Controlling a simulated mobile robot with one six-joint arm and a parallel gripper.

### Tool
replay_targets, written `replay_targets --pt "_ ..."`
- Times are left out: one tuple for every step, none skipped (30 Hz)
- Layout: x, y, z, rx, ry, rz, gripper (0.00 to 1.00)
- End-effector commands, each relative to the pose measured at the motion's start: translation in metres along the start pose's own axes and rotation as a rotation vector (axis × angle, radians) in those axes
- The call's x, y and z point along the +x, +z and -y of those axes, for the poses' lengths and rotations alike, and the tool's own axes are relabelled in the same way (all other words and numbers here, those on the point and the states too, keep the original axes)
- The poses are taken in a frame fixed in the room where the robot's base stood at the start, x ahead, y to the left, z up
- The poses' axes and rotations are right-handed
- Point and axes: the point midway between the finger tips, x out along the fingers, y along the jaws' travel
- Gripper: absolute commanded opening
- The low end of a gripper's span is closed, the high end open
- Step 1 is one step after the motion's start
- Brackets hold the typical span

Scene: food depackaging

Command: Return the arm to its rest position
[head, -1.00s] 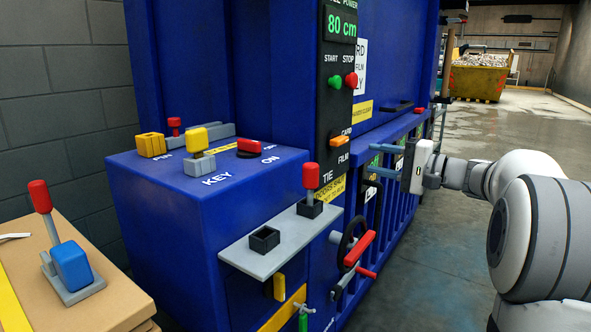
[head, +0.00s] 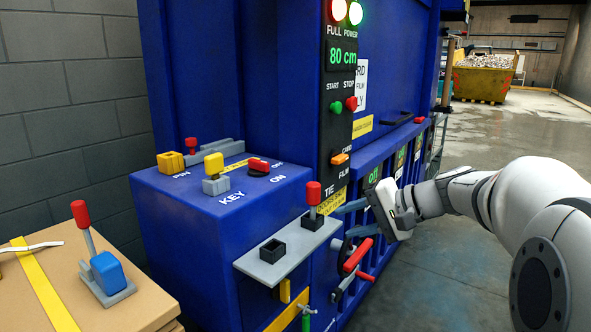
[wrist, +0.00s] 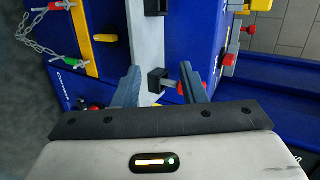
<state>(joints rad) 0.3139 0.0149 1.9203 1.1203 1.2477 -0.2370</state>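My gripper (head: 345,215) is at the front of the blue baling machine (head: 215,240), right of the grey shelf, with my arm reaching in from the right. In the wrist view my gripper (wrist: 165,80) shows two grey fingers spread well apart with nothing held between them. Beyond the fingers, the wrist view shows the shelf with a black square socket (wrist: 156,78) and a red-knobbed lever (wrist: 186,88). The fingers appear apart from these parts.
The grey shelf (head: 290,254) and red handle (head: 357,255) jut out near my gripper. A cardboard stack (head: 100,315) with a red-knobbed blue device (head: 107,272) stands at left. Open floor (head: 430,275) lies right; a yellow skip (head: 482,82) stands far back.

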Motion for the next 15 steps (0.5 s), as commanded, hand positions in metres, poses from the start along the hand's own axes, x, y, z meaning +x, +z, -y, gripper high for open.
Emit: replay_targets --pt "-0.007 0.021 0.011 -0.020 0.069 0.017 0.38" --pt "-0.010 0.033 0.010 -0.031 0.119 0.025 0.38" --pt "-0.013 0.050 0.007 -0.052 0.191 0.037 0.38" --pt "-0.018 0.063 0.005 -0.071 0.248 0.044 0.38" --pt "-0.022 0.076 0.002 -0.092 0.306 0.051 0.38" --pt "-0.030 0.093 -0.003 -0.124 0.382 0.059 0.38" --pt "-0.036 0.104 -0.007 -0.148 0.437 0.063 0.38" --pt "-0.043 0.115 -0.011 -0.177 0.492 0.067 0.38" --pt "-0.053 0.128 -0.016 -0.216 0.564 0.070 0.38" --pt "-0.060 0.137 -0.020 -0.249 0.614 0.072 0.38" --pt "-0.068 0.144 -0.024 -0.280 0.662 0.072 0.38" --pt "-0.078 0.154 -0.029 -0.323 0.720 0.072 0.38" --pt "-0.085 0.159 -0.031 -0.355 0.760 0.070 0.38" --pt "-0.092 0.164 -0.034 -0.385 0.796 0.069 0.38" --pt "-0.100 0.170 -0.037 -0.425 0.838 0.067 0.38"
